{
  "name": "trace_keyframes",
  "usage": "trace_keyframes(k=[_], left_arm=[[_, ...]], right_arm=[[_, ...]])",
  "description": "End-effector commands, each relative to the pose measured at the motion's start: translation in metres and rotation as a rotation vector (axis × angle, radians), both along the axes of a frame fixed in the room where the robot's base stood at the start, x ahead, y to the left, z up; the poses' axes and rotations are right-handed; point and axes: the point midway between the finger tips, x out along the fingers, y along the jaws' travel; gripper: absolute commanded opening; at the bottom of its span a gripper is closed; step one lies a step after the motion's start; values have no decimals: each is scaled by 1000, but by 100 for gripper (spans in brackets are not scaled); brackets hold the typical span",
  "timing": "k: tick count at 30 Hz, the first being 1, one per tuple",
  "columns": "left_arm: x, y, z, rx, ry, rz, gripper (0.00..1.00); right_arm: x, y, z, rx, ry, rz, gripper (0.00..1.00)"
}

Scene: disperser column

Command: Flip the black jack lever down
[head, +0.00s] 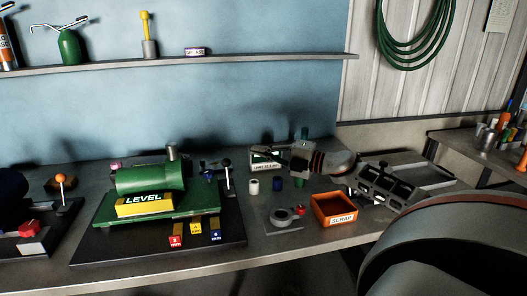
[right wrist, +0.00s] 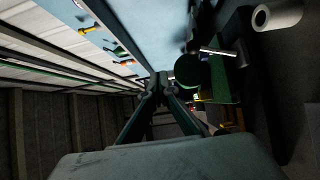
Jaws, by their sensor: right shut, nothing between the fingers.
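The black jack lever (head: 227,163) stands upright at the right end of the green machine labelled LEVEL (head: 150,180). It has a round black knob on a thin shaft. My right gripper (head: 268,152) reaches in from the right at the back of the table, a short way right of the lever and apart from it in the head view. Its fingers also show in the right wrist view (right wrist: 159,88); they are shut and empty. A green round part (right wrist: 190,70) shows just beyond them. I cannot make out the lever clearly in the wrist view. My left gripper is not in view.
Yellow, red and blue labelled blocks (head: 195,230) lie before the green machine. A white cup (head: 253,187), an orange SCRAP tray (head: 333,208) and a grey slotted fixture (head: 385,182) stand to the right. An orange-knobbed lever (head: 61,182) is at left.

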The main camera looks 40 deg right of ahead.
Motion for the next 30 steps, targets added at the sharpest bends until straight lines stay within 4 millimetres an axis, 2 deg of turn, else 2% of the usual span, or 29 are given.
trace_keyframes(k=[7, 30], left_arm=[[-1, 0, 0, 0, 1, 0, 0], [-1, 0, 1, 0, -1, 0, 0]], right_arm=[[-10, -5, 5, -1, 1, 2, 0], [-11, -5, 5, -1, 0, 1, 0]])
